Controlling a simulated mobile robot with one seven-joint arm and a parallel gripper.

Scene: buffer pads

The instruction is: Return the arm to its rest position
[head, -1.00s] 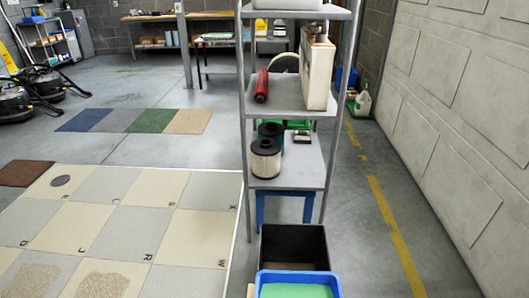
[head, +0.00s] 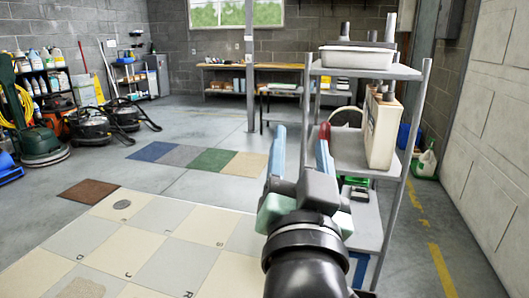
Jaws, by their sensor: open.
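My gripper (head: 300,132) is in the lower middle of the head view, raised with its two fingers pointing up and away. The fingers stand apart with nothing between them. My dark wrist and arm come up from the bottom edge. The gripper appears in front of the left side of the grey shelf rack (head: 398,190) and hides part of its lower shelves. I cannot tell how far it is from the rack.
The rack holds a white tub (head: 357,58) on top and a cream case (head: 383,130) below. A tiled floor area (head: 130,235) lies at left, with coloured mats (head: 212,160) beyond. Vacuum machines (head: 90,125) stand far left. A concrete wall (head: 490,140) bounds the right; open floor lies behind the mats.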

